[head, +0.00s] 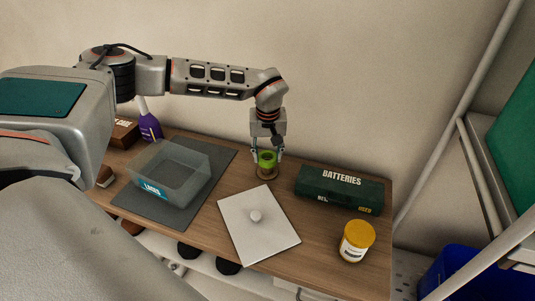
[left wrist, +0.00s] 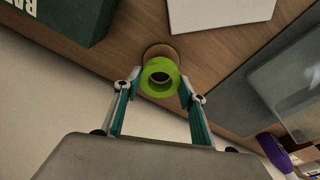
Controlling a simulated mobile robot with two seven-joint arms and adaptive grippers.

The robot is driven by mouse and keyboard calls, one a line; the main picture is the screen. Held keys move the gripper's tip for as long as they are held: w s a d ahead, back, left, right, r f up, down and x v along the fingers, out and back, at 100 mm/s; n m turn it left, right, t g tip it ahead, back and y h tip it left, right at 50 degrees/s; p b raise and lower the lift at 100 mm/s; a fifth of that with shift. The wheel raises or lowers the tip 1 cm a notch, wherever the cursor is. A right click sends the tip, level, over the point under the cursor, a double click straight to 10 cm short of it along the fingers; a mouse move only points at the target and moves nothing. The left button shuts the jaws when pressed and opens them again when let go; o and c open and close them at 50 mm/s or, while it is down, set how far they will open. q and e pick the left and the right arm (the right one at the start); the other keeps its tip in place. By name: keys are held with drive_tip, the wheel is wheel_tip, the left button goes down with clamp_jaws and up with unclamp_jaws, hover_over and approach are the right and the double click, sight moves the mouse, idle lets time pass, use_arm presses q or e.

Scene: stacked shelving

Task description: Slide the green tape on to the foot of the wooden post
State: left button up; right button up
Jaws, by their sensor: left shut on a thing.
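The green tape (head: 266,158) is a bright green ring between the fingers of my left gripper (head: 267,153), which is shut on it. In the left wrist view the tape (left wrist: 148,82) sits between the two fingertips (left wrist: 159,88), its dark hole facing the camera. The round wooden foot of the post (head: 267,174) is on the table just below the tape. It also shows in the left wrist view (left wrist: 161,50), partly covered by the tape. The upright of the post is not clearly visible, so I cannot tell whether the tape is around it. My right gripper is not in view.
A dark green batteries box (head: 339,190) stands to the right of the foot. A white board with a knob (head: 262,238) lies in front, with a yellow-lidded jar (head: 356,241) to its right. A clear bin (head: 170,172) sits on a grey mat (head: 223,160) at left.

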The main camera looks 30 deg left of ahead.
use_arm(q)
drive_tip(key=shift+f+b, duration=0.65)
drive_tip(key=shift+f, duration=1.5)
idle(5.8)
